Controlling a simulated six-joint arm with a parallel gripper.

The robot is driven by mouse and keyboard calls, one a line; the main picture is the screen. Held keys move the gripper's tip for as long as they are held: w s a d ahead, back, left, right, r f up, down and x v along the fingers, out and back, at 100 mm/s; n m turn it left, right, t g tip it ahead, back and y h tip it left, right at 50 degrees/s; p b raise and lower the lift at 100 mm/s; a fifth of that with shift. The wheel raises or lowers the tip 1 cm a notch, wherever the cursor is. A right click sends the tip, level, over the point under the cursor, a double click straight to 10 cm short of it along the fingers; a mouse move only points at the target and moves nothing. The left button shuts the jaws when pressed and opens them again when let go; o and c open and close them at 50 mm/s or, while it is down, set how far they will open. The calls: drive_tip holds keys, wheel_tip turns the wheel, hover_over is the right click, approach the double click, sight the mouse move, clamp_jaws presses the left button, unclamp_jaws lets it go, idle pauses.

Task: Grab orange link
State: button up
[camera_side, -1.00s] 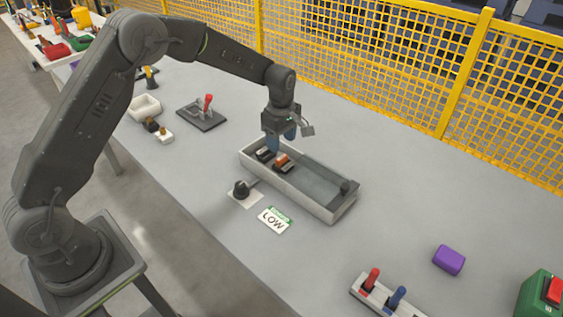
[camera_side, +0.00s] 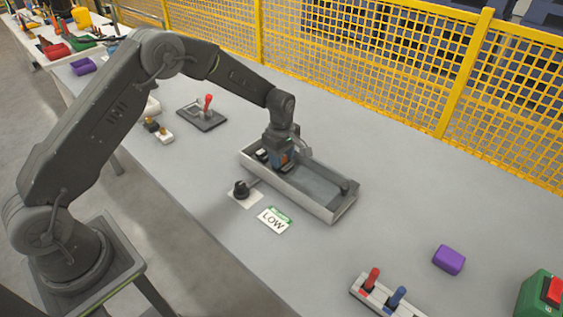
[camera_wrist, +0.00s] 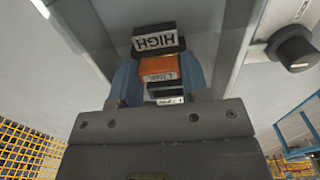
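The orange link (camera_wrist: 158,66) lies in a row between a dark block marked HIGH (camera_wrist: 158,41) and another dark block (camera_wrist: 165,92) in the wrist view. The row sits in the left end of a long grey tray (camera_side: 312,204). My gripper (camera_side: 283,163) is down inside the tray. Its blue fingers (camera_wrist: 160,74) stand on either side of the orange link, close to its ends. I cannot tell whether they press on it. In the side view the gripper hides most of the link.
A red-handled clamp (camera_side: 204,112) stands to the left. A purple block (camera_side: 449,260) and a yellow mesh fence (camera_side: 400,85) are to the right and behind. The tray's right part is mostly empty.

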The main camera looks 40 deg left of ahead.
drive_tip(key=c, duration=0.4)
drive_tip(key=shift+c, duration=0.2)
